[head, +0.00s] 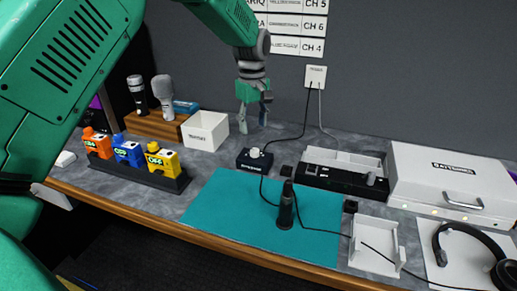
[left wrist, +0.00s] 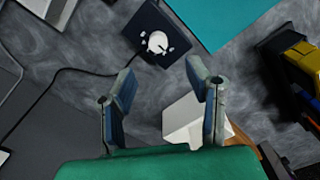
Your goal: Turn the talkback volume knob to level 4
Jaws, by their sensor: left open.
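The talkback box (head: 254,160) is a small dark box with a white knob (head: 255,152) on top. It stands on the grey desk just behind the teal mat. In the left wrist view the box (left wrist: 139,27) is at the top centre, and its round white knob (left wrist: 157,41) has small white marks around it. The knob's level is too small to read. My left gripper (head: 253,117) hangs above the box, pointing down, open and empty. In the left wrist view its fingers (left wrist: 160,76) are apart, with the knob beyond their tips. My right gripper is not in view.
A white bin (head: 206,132) and the yellow battery (head: 163,160) in its dark rack stand left of the box. Cables run from the wall outlet (head: 315,76). A white case (head: 450,178) is at right.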

